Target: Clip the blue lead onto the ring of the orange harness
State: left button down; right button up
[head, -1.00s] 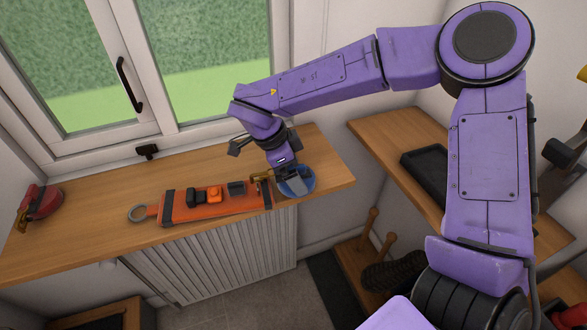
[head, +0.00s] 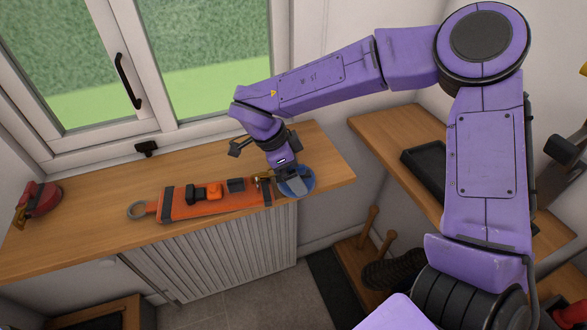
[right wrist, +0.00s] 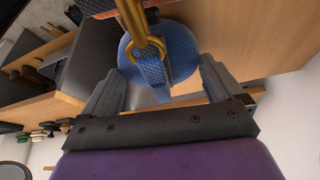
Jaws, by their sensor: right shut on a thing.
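The orange harness (head: 225,206) lies flat along the window-side bench, with black straps and black and orange buckles. A grey ring (head: 138,210) lies at its left end. My right gripper (head: 288,177) is at the harness's right end, shut on the blue lead (head: 298,184). In the right wrist view the lead (right wrist: 180,50) sits between the fingers of my gripper (right wrist: 160,75). Its brass clip (right wrist: 133,22) points away from the gripper, and it shows by the harness's right end in the head view (head: 262,179). I cannot tell whether the clip touches the harness. My left gripper is out of view.
A red coiled lead (head: 40,199) with a brass clip lies at the bench's left end. The window and its sill stand behind the bench. Another wooden bench (head: 385,126) with a black tray (head: 425,172) is at the right. Bench space behind the harness is clear.

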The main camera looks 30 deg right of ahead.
jog(key=shift+f, duration=0.3)
dwell(0.5)
jog(key=o, duration=0.8)
jog(key=b+v, duration=0.1)
jog(key=v, duration=0.9)
jog(key=shift+a+r, duration=0.1)
jog(key=shift+r, duration=0.2)
